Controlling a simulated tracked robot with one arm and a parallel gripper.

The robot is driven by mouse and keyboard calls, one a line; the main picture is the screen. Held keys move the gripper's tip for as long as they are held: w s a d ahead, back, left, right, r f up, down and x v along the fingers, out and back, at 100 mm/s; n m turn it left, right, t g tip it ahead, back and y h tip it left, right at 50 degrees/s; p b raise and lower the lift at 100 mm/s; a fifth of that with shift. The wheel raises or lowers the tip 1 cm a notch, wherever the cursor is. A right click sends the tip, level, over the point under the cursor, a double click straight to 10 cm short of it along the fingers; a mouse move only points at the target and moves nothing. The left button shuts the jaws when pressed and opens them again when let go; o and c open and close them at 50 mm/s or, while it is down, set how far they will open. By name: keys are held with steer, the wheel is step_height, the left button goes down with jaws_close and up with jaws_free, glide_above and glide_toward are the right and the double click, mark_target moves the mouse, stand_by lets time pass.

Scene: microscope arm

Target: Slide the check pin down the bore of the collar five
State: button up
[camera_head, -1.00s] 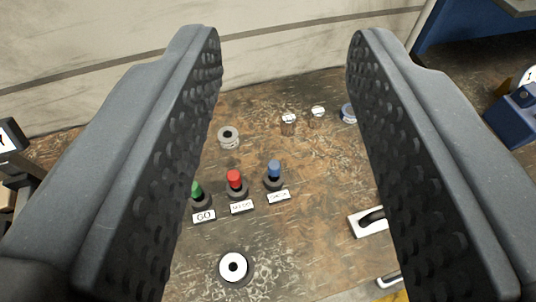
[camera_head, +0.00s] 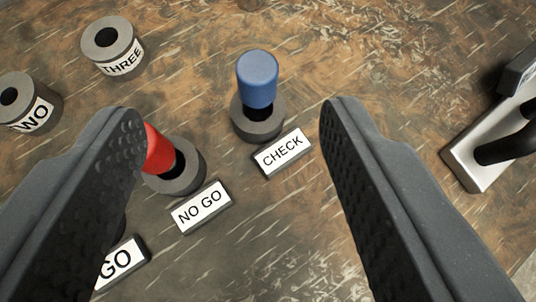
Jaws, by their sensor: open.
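The check pin (camera_head: 257,78) has a blue cylindrical head and stands upright in a dark round holder (camera_head: 258,122) behind the CHECK label (camera_head: 283,152). My gripper (camera_head: 235,108) is open and empty, with one finger on each side of the picture. The check pin shows between the fingertips, nearer the right one in the picture than the middle of the left. No contact with it is visible. A collar five is not to be seen; the collars in view read THREE (camera_head: 113,46) and, partly cut off, WO (camera_head: 28,102).
The red NO GO pin (camera_head: 157,152) stands in its holder beside my left finger, which partly hides it. The NO GO label (camera_head: 203,207) and GO label (camera_head: 120,264) lie in front. A metal piece with a black handle (camera_head: 490,150) is at right. Worn tabletop is clear at upper right.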

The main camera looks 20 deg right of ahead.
glide_toward(257, 93)
steer(key=w, duration=0.1)
steer(key=shift+h, duration=0.3)
steer(key=x, duration=0.3)
steer(key=b+x, duration=0.1)
steer(key=x, duration=0.3)
steer(key=shift+a+f+b, duration=0.1)
steer(key=shift+f+b, duration=0.2)
steer(key=shift+f, duration=0.05)
steer(key=shift+b+x, duration=0.9)
steer(key=shift+x, duration=2.1)
steer(key=shift+s+f, duration=0.15)
jaws_close()
